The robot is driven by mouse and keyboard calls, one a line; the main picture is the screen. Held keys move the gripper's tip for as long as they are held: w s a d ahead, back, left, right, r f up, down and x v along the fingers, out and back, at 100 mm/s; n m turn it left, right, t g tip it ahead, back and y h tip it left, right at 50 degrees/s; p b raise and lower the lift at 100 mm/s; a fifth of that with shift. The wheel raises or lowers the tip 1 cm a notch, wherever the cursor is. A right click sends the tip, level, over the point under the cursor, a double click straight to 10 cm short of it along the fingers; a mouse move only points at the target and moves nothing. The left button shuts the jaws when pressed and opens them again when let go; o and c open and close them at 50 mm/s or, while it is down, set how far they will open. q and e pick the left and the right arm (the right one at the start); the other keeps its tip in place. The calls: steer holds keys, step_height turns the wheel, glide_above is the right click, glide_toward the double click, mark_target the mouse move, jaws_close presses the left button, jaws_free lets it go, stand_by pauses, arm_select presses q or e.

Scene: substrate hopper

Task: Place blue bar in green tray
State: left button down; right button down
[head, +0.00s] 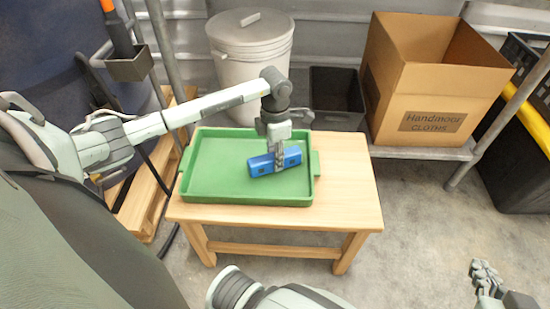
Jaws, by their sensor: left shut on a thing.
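The blue bar (262,165) is over the right part of the green tray (215,189). The green tray sits on a wooden table (346,190). My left gripper (278,165) points down from above and is shut on the blue bar near its middle. I cannot tell whether the bar touches the tray floor or hangs just above it. My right gripper (487,275) is at the lower right edge, over the floor and away from the table.
A cardboard box (428,85) stands on a shelf behind right. A lidded grey bin (250,60) and a dark bin (337,95) stand behind the table. A pallet (150,190) lies at left. The table's right side is bare, and the floor at right is clear.

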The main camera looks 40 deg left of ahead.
arm_select(q)
steer(key=shift+f, duration=0.4)
arm_select(e)
steer(key=shift+w+a+r, duration=0.1)
steer(key=shift+a+r, duration=0.1)
steer(key=shift+r, duration=0.05)
arm_select(q)
steer(key=c, duration=1.1)
jaws_free()
steer(key=shift+f, duration=0.1)
steer(key=shift+c, duration=0.2)
arm_select(e)
steer(key=shift+w+a+r+t, duration=0.25)
steer(key=shift+r+t, duration=0.05)
steer(key=shift+t, duration=0.1)
